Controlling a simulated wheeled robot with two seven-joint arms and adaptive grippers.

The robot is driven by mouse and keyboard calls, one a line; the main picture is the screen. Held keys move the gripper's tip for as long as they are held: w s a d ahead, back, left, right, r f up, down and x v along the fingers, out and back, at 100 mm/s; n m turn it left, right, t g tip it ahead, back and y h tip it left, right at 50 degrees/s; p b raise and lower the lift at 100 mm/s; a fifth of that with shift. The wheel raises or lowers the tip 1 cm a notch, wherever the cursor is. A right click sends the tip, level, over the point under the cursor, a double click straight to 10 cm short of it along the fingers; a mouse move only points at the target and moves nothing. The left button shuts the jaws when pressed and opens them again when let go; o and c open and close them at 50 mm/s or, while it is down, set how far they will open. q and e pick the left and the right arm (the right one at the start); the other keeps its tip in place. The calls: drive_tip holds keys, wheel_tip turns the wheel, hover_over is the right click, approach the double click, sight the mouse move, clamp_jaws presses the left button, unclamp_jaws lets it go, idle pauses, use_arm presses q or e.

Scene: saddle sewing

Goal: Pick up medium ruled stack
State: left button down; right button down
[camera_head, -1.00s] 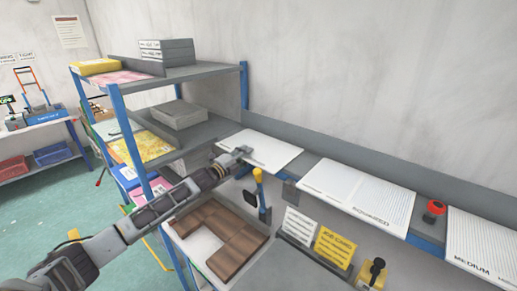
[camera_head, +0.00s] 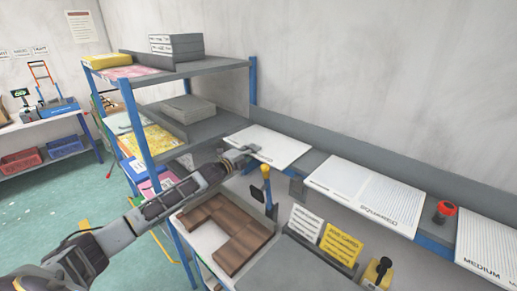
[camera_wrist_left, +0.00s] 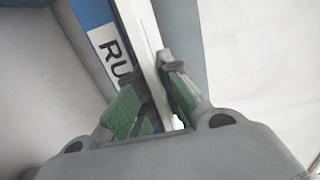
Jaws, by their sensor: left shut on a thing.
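A flat white stack of paper (camera_head: 272,146) lies at the left end of the grey wall shelf. My left gripper (camera_head: 245,153) is at its front left edge. In the left wrist view, the green-padded fingers of my left gripper (camera_wrist_left: 158,90) are shut on the thin white edge of the stack (camera_wrist_left: 143,35). A label starting "RU" (camera_wrist_left: 115,62) sits on the blue shelf edge beside it. I cannot read any size marking on this stack. Another stack (camera_head: 487,248), marked "MEDIUM", is cut off at the right edge. My right gripper is not in view.
A stack marked "SQUARED" (camera_head: 365,193) lies in the middle of the wall shelf, with a red-topped stamp (camera_head: 444,211) to its right. A blue-posted rack (camera_head: 137,130) stands close on the left. Brown pieces (camera_head: 228,232), a yellow-handled tool (camera_head: 266,175) and card signs (camera_head: 338,245) are below.

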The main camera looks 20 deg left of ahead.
use_arm(q)
drive_tip(key=shift+r, duration=0.15)
drive_tip(key=shift+r, duration=0.9)
wheel_tip(320, 180, up, 16)
drive_tip(key=b, duration=0.1)
drive_tip(key=shift+b, duration=0.35)
idle(0.4)
